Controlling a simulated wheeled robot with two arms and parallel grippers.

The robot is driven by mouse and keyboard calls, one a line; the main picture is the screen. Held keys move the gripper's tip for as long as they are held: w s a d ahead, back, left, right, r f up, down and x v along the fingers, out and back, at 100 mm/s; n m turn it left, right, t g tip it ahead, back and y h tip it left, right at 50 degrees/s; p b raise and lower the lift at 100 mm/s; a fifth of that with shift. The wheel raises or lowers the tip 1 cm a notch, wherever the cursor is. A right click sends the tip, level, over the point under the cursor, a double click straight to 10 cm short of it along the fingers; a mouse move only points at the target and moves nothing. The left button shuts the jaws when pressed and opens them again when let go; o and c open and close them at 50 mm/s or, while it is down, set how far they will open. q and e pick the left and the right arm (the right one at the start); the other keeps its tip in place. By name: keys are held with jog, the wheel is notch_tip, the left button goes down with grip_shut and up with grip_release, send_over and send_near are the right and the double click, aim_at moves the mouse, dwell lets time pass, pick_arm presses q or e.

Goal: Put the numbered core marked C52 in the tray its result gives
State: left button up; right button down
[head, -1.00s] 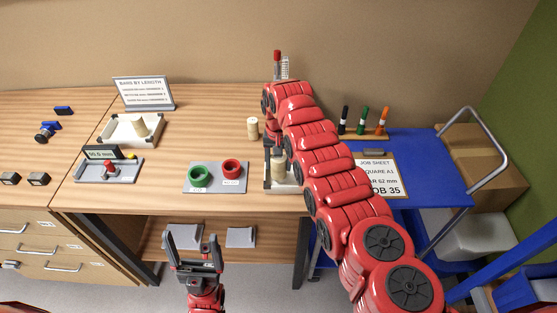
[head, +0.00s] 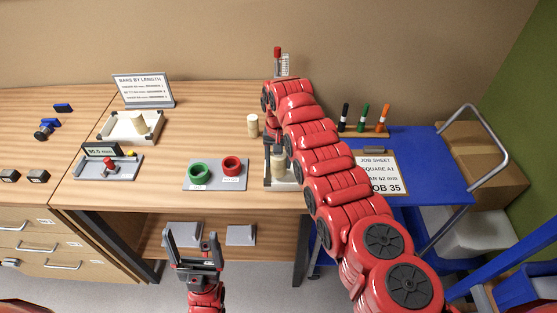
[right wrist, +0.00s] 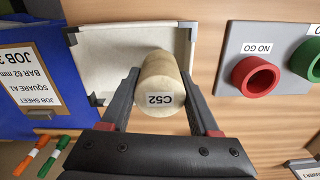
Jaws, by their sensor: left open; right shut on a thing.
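The pale cylindrical core marked C52 (right wrist: 160,85) shows in the right wrist view between the two fingers of my right gripper (right wrist: 165,100), which is shut on it. In the head view this core (head: 278,162) is at the white tray (head: 283,186) near the table's front edge, partly behind my right arm. The tray also shows behind the core in the right wrist view (right wrist: 110,42); I cannot tell whether the core touches its floor. My left gripper (head: 193,246) is open and empty in front of the table.
A grey plate (head: 215,185) holds a green ring (head: 198,172) and a red NO GO ring (head: 232,165). Another core (head: 253,125) stands behind. A second white tray (head: 113,129) holds a core. A gauge (head: 108,165), a length sign (head: 143,91) and a job sheet (head: 378,172) are also here.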

jog(key=shift+b, duration=0.35)
dwell(0.3)
jog(key=shift+f+b, duration=0.4)
jog(key=shift+f, duration=0.3)
jog(key=shift+c, duration=0.2)
grip_release()
jog(key=shift+r, duration=0.1)
jog(key=shift+r, duration=0.3)
notch_tip(320, 180, up, 6)
jog(key=shift+r, duration=0.15)
jog(key=shift+p, duration=0.35)
dwell(0.4)
